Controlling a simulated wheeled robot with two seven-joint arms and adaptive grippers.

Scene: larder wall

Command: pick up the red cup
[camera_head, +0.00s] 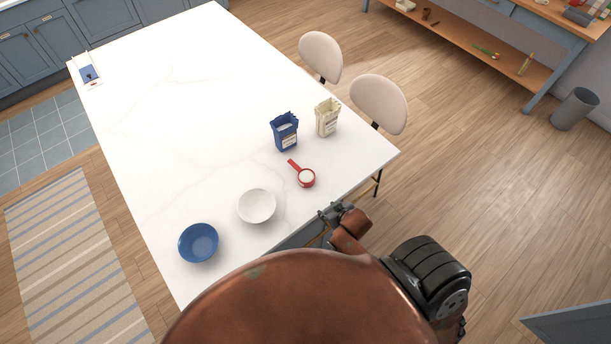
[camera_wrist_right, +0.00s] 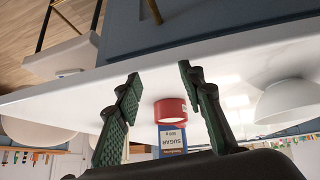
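A red measuring cup (camera_head: 307,179) with white contents stands on the white table, its handle pointing to the upper left in the head view. In the right wrist view the red cup (camera_wrist_right: 171,110) shows between my fingers but beyond them. My right gripper (camera_head: 331,213) is at the table's near edge, just below the cup in the head view. Its two dark green fingers (camera_wrist_right: 160,77) are spread apart with nothing held between them. My left gripper is not in view.
On the white table (camera_head: 190,130) are a white bowl (camera_head: 257,205), a blue bowl (camera_head: 199,242), an open blue bag (camera_head: 285,132) and a cream bag (camera_head: 327,118). The blue sugar package (camera_wrist_right: 172,138) shows behind the cup. Two chairs (camera_head: 379,102) stand along the right side.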

